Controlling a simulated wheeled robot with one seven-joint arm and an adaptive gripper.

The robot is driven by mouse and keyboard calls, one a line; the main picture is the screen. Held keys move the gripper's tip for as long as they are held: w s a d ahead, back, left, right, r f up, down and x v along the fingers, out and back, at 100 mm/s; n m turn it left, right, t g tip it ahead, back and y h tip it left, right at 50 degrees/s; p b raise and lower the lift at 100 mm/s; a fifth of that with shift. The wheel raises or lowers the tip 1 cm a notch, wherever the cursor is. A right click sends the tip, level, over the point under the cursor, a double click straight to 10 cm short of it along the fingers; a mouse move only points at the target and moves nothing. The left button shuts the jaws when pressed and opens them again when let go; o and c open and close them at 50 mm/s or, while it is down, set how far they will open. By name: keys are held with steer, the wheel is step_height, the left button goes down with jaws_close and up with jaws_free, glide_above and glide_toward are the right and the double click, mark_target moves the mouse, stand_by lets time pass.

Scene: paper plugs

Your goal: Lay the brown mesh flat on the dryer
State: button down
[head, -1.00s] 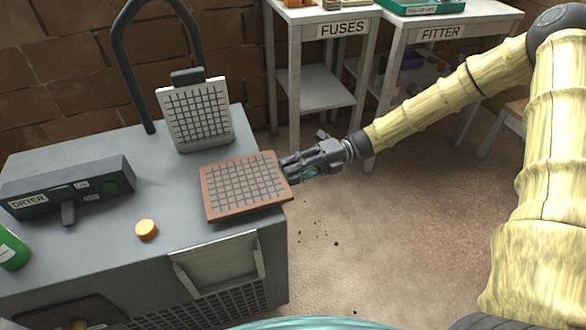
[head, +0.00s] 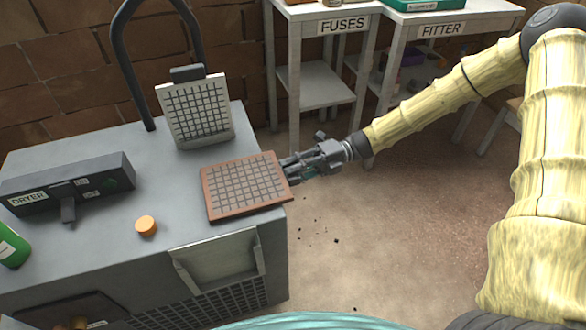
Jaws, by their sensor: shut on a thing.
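The brown mesh (head: 246,184), a brown-framed square with a grey grid, is at the right front part of the grey dryer's top (head: 105,235). It looks nearly level and close to the surface; I cannot tell whether it fully rests on it. My gripper (head: 289,170) is shut on the mesh's right edge, coming from the right. The fingertips are partly hidden at the edge.
A white-framed mesh (head: 199,110) stands upright at the dryer's back. A black control box labelled DRYER (head: 68,187), an orange cap (head: 146,226) and a green container (head: 12,248) are on the left. White FUSES (head: 345,24) and FITTER (head: 440,30) tables stand behind.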

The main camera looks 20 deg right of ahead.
steer(key=c, duration=1.2)
jaws_free()
steer(key=shift+o, duration=0.2)
